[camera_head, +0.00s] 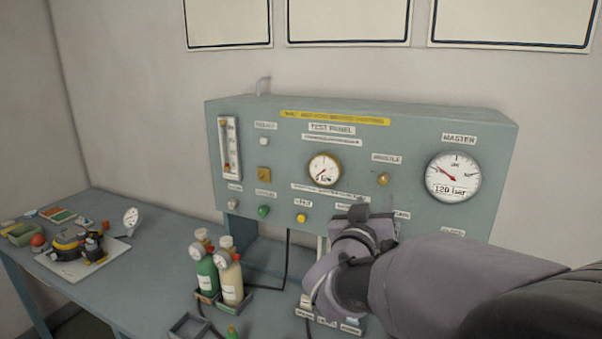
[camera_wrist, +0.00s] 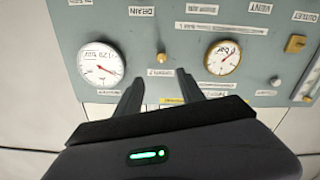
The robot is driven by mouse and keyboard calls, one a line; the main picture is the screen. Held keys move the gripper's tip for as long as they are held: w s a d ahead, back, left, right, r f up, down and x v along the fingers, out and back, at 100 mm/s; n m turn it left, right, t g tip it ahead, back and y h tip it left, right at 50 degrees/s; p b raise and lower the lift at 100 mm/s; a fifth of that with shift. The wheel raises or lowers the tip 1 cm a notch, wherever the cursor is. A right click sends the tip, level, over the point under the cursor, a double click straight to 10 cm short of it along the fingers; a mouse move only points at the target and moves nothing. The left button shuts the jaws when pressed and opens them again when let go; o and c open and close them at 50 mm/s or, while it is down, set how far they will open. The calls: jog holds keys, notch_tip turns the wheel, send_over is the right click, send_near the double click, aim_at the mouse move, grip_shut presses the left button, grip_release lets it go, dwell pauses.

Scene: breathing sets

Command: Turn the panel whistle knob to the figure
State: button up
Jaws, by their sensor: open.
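The panel whistle knob (camera_head: 383,179) is a small brass knob under a label on the grey-green test panel (camera_head: 400,135), between the two round gauges. It also shows in the upside-down wrist view (camera_wrist: 162,57), beyond my fingertips. My gripper (camera_head: 362,212) is in front of the panel's lower part, below the knob and apart from it. In the wrist view its two dark fingers (camera_wrist: 162,88) stand apart with nothing between them. The master gauge (camera_head: 453,177) at right has "120 bar" on its face. A smaller brass-rimmed gauge (camera_head: 324,169) sits left of the knob.
Two bottles with gauges, one green (camera_head: 207,275) and one cream (camera_head: 230,279), stand on the bench (camera_head: 150,280) left of my arm. A tray (camera_head: 82,261) with breathing gear lies farther left. Other small knobs, including a yellow one (camera_head: 301,218), line the panel's lower row.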

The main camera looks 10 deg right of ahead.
aim_at(383, 181)
jog(key=x, duration=1.4)
jog(key=shift+w+a+f+b, duration=0.1)
jog(key=shift+w+b, duration=0.05)
jog(key=shift+b, duration=0.15)
grip_shut()
